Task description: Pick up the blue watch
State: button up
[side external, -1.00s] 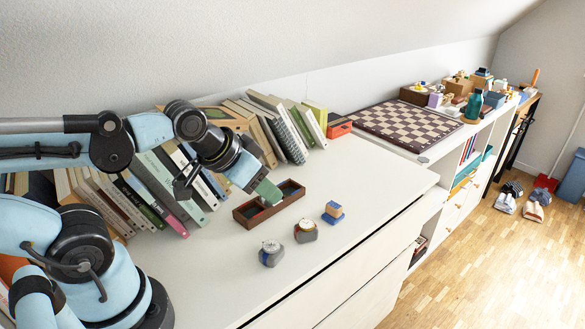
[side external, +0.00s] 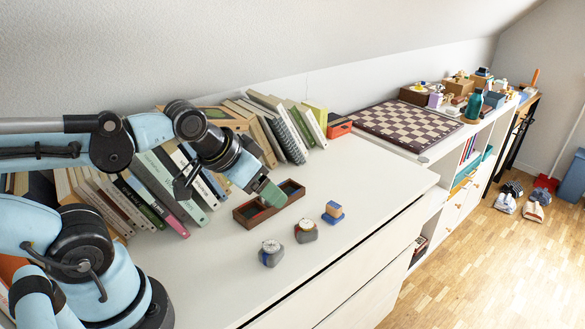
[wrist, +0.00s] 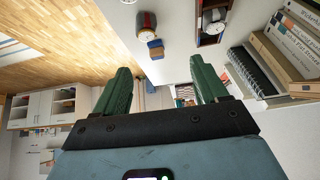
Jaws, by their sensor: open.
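My gripper (side external: 271,193) has green fingers and is over the dark wooden box, behind and above the watches. In the wrist view its fingers (wrist: 160,64) are spread apart with nothing between them. Whether the fingertips touch the box is unclear.
The divided wooden box (side external: 243,218) lies under my gripper. Books (side external: 165,185) line the wall side. A chessboard (side external: 408,128) lies farther back. The cabinet top in front of the watches is clear.

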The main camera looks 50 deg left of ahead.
jog(key=n+g, duration=0.4)
jog(key=g, duration=0.3)
send_over(271, 245)
jog(key=f, duration=0.6)
jog(key=shift+w+f, duration=0.35)
jog(key=shift+s+f, duration=0.2)
jog(key=shift+f, duration=1.2)
jog(key=shift+s+f, duration=0.15)
jog(key=shift+f, duration=1.25)
jog(key=c, duration=1.2)
jog(key=shift+r, duration=0.2)
